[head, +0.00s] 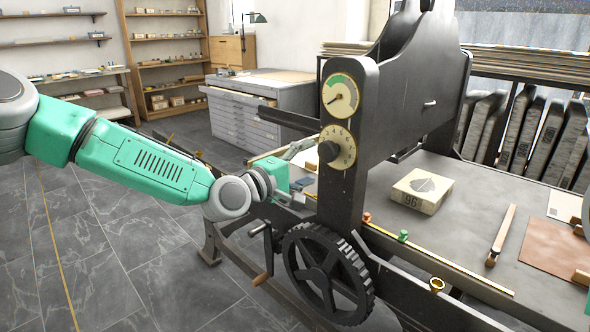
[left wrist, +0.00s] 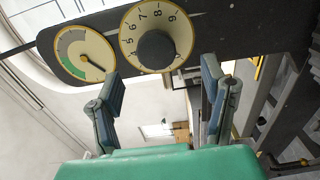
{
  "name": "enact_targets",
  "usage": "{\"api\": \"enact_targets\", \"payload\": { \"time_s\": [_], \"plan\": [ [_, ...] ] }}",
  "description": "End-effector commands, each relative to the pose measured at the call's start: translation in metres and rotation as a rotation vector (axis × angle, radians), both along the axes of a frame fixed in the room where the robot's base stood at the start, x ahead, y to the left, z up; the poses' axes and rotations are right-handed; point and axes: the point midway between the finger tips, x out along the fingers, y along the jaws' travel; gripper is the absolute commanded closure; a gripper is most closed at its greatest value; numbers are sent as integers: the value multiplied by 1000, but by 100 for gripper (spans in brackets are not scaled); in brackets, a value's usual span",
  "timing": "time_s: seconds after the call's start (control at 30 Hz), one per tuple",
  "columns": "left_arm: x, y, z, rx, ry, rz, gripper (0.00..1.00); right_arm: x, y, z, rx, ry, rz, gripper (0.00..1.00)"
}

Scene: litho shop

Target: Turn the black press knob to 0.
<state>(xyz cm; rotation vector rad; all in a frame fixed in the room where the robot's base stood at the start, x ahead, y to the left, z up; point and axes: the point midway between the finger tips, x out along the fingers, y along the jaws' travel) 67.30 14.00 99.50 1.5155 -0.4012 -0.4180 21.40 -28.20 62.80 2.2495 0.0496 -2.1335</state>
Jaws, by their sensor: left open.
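The black press knob (head: 328,151) sits on a cream numbered dial (head: 345,148) on the dark upright of the press. In the left wrist view the knob (left wrist: 155,49) is round and dark, with the digits 5 to 9 readable around it; I cannot tell which digit it is set to. My left gripper (head: 308,165) is beside the upright, at about the height of the knob and just left of it. In the left wrist view its two fingers (left wrist: 162,90) are spread apart with nothing between them, and the knob lies beyond their tips.
A gauge (head: 340,95) with a green band is above the dial. A spoked gear wheel (head: 327,273) and a crank are below. The press bed (head: 462,205) on the right bears a stone block (head: 421,190). A drawer cabinet (head: 262,105) stands behind; floor at left is free.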

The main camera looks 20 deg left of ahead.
Motion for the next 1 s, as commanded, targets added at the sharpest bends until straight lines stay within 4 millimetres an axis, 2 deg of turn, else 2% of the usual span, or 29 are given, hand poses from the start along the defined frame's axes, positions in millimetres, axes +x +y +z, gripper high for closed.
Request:
{"api": "enact_targets", "payload": {
  "time_s": [0.1, 0.23, 0.7, 0.77, 0.87, 0.97, 1.0],
  "plan": [
    [-18, 11, 0, -1, 2, 0, 34, 0, 0, 0, 0, 0, 0, 100],
    [-30, 19, -2, 0, 2, 0, 34, 1, 0, 0, 0, 0, 0, 100],
    [-38, 19, -6, 10, 9, -4, 34, 3, 0, -1, 0, 2, 0, 100],
    [-43, 15, -18, 32, 26, -15, 34, 3, 0, -1, 0, 2, 0, 100],
    [-61, 1, -57, 115, 82, -50, 34, 3, 0, -1, 0, 3, 0, 100],
    [-95, -14, -117, 251, 170, -108, 34, 2, 0, -1, 0, 3, 0, 100],
    [-112, -18, -142, 314, 208, -136, 34, 2, 0, -1, 0, 3, 0, 100]
  ]
}}
